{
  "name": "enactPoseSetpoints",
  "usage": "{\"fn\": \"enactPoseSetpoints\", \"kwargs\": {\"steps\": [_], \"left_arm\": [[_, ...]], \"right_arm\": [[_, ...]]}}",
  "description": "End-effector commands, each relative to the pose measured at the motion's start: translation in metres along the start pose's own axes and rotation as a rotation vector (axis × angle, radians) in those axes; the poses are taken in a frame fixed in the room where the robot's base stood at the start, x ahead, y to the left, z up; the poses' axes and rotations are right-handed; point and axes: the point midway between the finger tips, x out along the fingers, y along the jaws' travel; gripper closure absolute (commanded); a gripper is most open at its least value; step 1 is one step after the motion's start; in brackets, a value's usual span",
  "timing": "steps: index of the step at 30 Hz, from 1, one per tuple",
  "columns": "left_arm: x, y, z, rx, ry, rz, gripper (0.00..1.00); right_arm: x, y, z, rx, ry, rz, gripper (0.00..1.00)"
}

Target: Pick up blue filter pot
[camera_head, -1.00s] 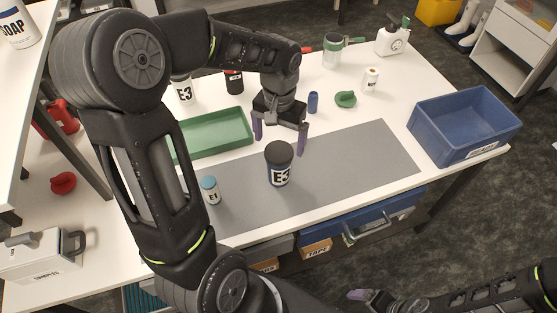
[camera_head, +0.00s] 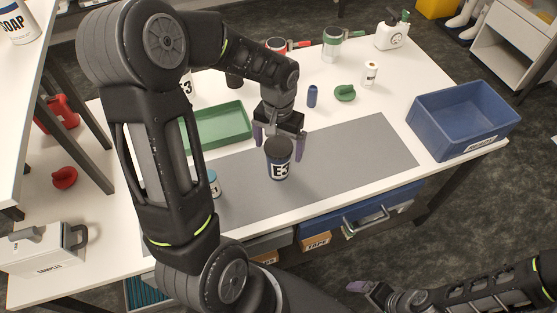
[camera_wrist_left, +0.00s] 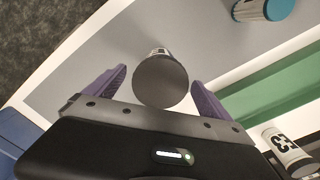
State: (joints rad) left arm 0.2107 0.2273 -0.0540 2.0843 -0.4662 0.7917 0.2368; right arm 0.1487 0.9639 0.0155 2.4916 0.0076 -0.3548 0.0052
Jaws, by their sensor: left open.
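A dark blue pot (camera_head: 279,172) with a dark lid and a white E3 label stands upright on the grey mat (camera_head: 350,160). My left gripper (camera_head: 279,146) is open, its purple fingers on either side of the pot's top in the head view. In the left wrist view, the pot's dark round lid (camera_wrist_left: 160,82) lies between the spread fingers (camera_wrist_left: 159,78), with gaps on both sides. My right gripper (camera_head: 366,291) is at the bottom edge, away from the table; its opening is unclear.
A blue-lidded jar (camera_head: 214,183) stands left of the pot, partly behind my arm. A green tray (camera_head: 222,125) lies behind it. A small blue cylinder (camera_head: 312,96) and green item (camera_head: 345,93) stand farther back. A blue bin (camera_head: 440,125) is at right. The mat's right side is clear.

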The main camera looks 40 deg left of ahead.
Motion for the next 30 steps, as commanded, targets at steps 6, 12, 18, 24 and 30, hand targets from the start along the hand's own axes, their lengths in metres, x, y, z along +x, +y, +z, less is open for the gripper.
{"fn": "enactPoseSetpoints", "kwargs": {"steps": [6,12,18,24,30], "left_arm": [[0.028,0.0,0.002,0.0,-0.002,0.001,0.06],[0.031,0.0,0.001,0.0,0.001,0.001,0.06],[0.03,0.0,0.001,0.0,0.001,0.001,0.06],[0.03,0.0,0.001,0.0,0.001,0.001,0.06],[0.03,0.0,0.001,0.0,0.001,0.001,0.19]], "right_arm": [[-0.007,-0.002,0.001,0.002,-0.002,0.002,0.07],[-0.006,-0.002,0.001,0.002,-0.002,0.003,0.07],[-0.006,-0.002,0.001,0.002,-0.002,0.002,0.07],[-0.006,-0.002,0.001,0.002,-0.002,0.002,0.07],[-0.006,-0.002,0.001,0.001,-0.002,0.002,0.07]]}}
